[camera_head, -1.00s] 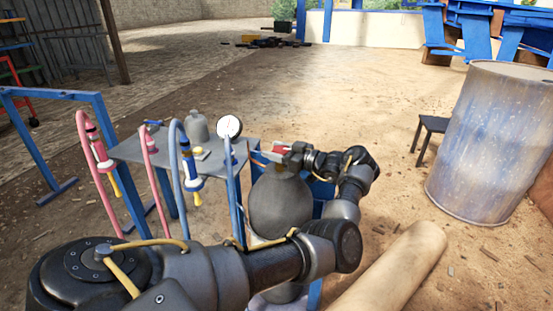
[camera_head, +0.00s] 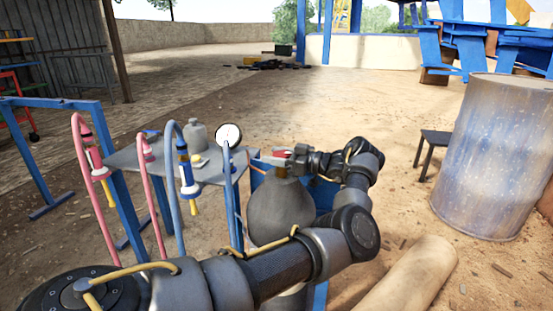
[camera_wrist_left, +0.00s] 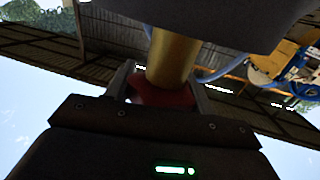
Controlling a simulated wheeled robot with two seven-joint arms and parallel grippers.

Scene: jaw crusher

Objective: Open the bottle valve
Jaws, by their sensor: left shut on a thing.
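A grey rounded bottle (camera_head: 278,212) stands upright in front of the blue-legged table, partly hidden below by my left arm. Its red valve knob (camera_head: 281,153) is at the top. My left gripper (camera_head: 278,159) reaches in from the right side of the bottle and is shut on the knob. In the left wrist view the red knob (camera_wrist_left: 162,95) sits between my two fingers, with a brass stem (camera_wrist_left: 172,58) joined to it. The bottle's dark body fills the top of that view. My right gripper is not in view.
A grey table (camera_head: 205,172) with a gauge (camera_head: 228,135) and a small grey bottle (camera_head: 196,135) stands at left. Pink and blue hoses with torches hang at its near side. A rusty drum (camera_head: 495,155) and a dark stool (camera_head: 432,147) stand at right.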

